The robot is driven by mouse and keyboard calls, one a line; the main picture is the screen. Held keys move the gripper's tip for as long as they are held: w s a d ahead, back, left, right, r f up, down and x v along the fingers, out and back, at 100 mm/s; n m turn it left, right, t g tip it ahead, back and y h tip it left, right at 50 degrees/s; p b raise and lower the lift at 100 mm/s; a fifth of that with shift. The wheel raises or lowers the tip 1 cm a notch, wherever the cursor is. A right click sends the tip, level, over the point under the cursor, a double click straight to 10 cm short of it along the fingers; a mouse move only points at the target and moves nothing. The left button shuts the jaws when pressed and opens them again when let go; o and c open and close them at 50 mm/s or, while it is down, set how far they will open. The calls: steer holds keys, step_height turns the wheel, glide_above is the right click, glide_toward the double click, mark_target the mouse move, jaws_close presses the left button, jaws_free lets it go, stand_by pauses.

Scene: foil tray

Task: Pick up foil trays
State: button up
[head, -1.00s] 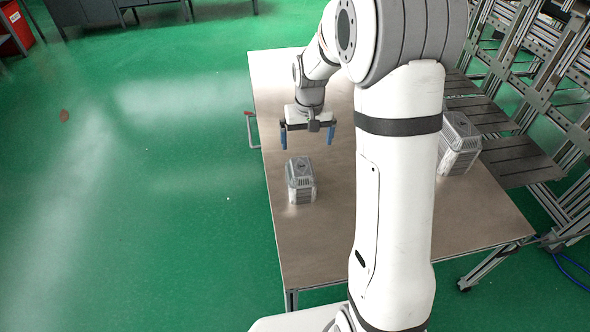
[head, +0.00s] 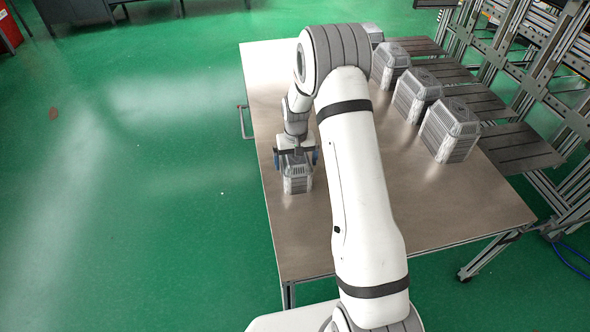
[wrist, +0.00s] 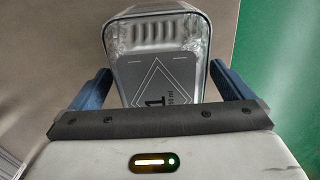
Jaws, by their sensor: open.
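A small stack of silver foil trays (head: 298,184) stands on the table near its left edge. My gripper (head: 297,158) is right over it, with one blue finger at each side. In the wrist view my open gripper (wrist: 168,90) has its blue fingers to the left and right of the foil trays (wrist: 157,35), apart from their walls as far as I can see. A grey card with a printed diamond lies inside the top tray. More and larger foil tray stacks (head: 449,130) stand in a row along the right side of the table.
The metal table (head: 430,205) is bare in its front and middle parts. Dark slatted shelves (head: 520,148) on a metal frame adjoin its right side. Green floor surrounds the table.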

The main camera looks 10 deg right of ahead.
steer(key=shift+f, duration=0.8)
steer(key=c, duration=0.9)
steer(key=shift+r, duration=0.15)
steer(key=shift+c, duration=0.2)
